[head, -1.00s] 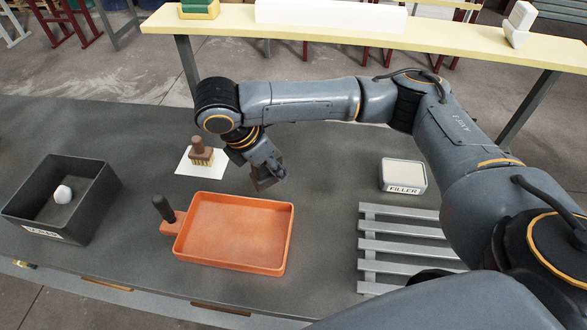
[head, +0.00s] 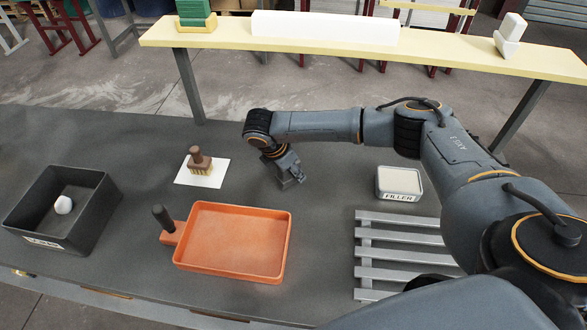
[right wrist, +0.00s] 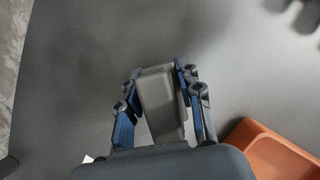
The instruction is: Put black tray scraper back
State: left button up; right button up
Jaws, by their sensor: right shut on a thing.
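My right gripper (head: 290,180) is over the middle of the grey table, behind and right of the orange tray (head: 232,242). In the right wrist view, its fingers (right wrist: 160,95) are shut on a dark grey tapered piece (right wrist: 160,105), which looks like the scraper; only part of it shows. I cannot tell whether the piece touches the table. The orange tray lies flat at the front, with an upright black handle (head: 163,217) at its left side. The tray's corner also shows in the right wrist view (right wrist: 265,152). My left gripper is not in view.
A brown-handled brush (head: 200,162) stands on white paper (head: 219,180). A dark open bin (head: 85,225) holding a white lump is at left. A filler box (head: 399,183) and a slatted grey rack (head: 400,246) are at right. A yellow shelf (head: 440,50) spans the back.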

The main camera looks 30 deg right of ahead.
aim_at(279, 179)
jog(key=shift+f, duration=0.2)
jog(key=o, duration=1.1)
jog(key=shift+f, duration=0.1)
jog(key=b+v, duration=0.1)
jog(key=v, duration=1.1)
jog(key=shift+b, duration=0.3)
